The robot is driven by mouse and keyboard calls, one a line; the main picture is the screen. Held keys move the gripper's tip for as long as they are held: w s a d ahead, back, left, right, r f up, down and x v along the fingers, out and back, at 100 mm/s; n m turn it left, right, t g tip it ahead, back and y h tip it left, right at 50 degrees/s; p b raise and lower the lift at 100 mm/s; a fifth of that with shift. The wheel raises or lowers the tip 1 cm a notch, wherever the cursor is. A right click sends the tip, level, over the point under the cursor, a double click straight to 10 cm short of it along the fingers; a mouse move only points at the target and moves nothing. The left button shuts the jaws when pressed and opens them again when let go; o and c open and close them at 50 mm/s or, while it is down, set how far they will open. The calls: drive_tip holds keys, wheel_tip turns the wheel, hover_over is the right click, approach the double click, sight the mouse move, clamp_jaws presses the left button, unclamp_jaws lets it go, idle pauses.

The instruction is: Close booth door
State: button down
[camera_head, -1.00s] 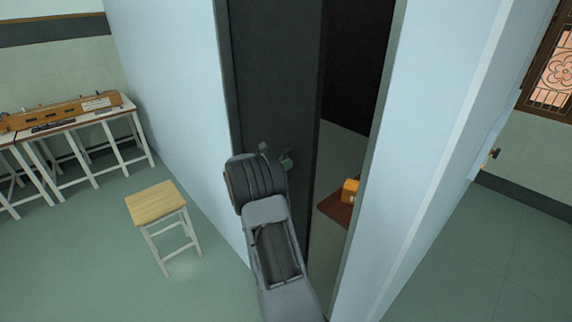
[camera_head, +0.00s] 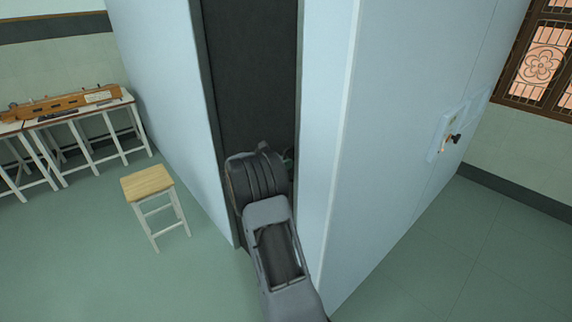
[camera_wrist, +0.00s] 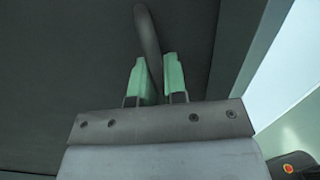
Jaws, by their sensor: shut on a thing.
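The dark booth door (camera_head: 250,70) fills the opening between the pale blue booth walls in the head view. No gap shows at its right edge, but I cannot tell whether it is fully shut. In the wrist view the door (camera_wrist: 60,70) is a dark panel with a grey bar handle (camera_wrist: 147,35). My gripper (camera_wrist: 160,82) has its two green fingertips on either side of the handle, shut on it. In the head view my wrist hides the handle and the door's lower part.
A wooden-topped stool (camera_head: 147,182) stands on open floor left of the booth. White-legged benches with a wooden instrument (camera_head: 65,103) stand along the left wall. A box with a black knob (camera_head: 454,138) is on the booth's right outer wall. Floor at right is clear.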

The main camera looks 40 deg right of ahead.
drive_tip(key=shift+s+f, duration=0.15)
drive_tip(key=c, duration=1.2)
unclamp_jaws()
drive_tip(key=shift+s, duration=0.15)
drive_tip(key=b+v, duration=0.2)
drive_tip(key=v, duration=1.1)
drive_tip(key=shift+w+a, duration=0.25)
drive_tip(key=shift+a, duration=0.1)
